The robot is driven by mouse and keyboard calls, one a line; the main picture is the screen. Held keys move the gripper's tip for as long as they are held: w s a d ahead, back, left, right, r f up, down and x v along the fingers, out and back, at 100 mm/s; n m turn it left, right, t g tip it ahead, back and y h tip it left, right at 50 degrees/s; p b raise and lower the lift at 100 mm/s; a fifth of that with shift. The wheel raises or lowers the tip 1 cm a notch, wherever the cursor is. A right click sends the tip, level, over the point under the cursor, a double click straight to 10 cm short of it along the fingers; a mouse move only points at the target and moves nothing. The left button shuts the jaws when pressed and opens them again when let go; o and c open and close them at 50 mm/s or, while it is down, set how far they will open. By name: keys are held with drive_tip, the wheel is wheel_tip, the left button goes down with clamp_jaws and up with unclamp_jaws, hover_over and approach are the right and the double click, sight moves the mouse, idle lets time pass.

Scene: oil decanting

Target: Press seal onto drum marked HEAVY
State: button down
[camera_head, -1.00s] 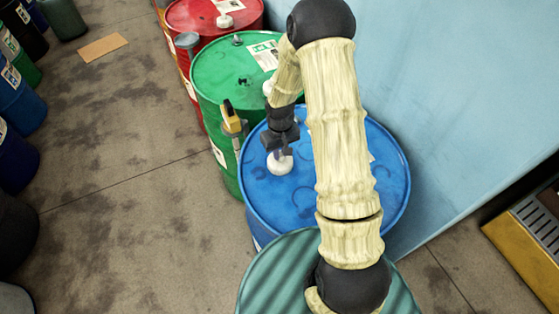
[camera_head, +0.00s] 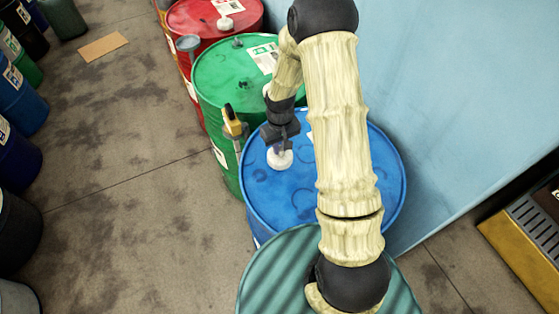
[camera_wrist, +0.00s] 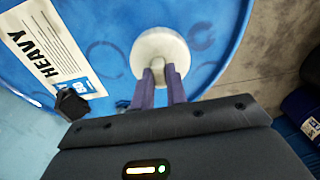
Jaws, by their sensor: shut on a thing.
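The blue drum (camera_head: 270,205) stands in the middle of the head view, and its top fills much of the wrist view (camera_wrist: 110,30). A white label (camera_wrist: 45,50) reading HEAVY lies on its top. My gripper (camera_wrist: 158,78) is shut on the round white seal (camera_wrist: 160,50), which also shows in the head view (camera_head: 280,159). The seal is over the blue top, near the rim. I cannot tell whether it touches the surface. A dark bung (camera_wrist: 72,102) is on the top near the label. My arm hides part of the drum.
A green drum (camera_head: 215,95) and red drums (camera_head: 190,18) stand behind the blue one along a light blue wall (camera_head: 450,90).

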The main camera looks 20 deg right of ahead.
drive_tip(key=shift+r+p, duration=0.3)
drive_tip(key=shift+r, duration=0.35)
drive_tip(key=shift+w, duration=0.25)
drive_tip(key=w+r+m+b, duration=0.1)
drive_tip(key=w+r+m, duration=0.3)
drive_tip(key=w+m, duration=0.1)
drive_tip(key=shift+w+r+m+b, duration=0.15)
drive_tip(key=shift+r+m+b, duration=0.15)
drive_tip(key=shift+r, duration=0.05)
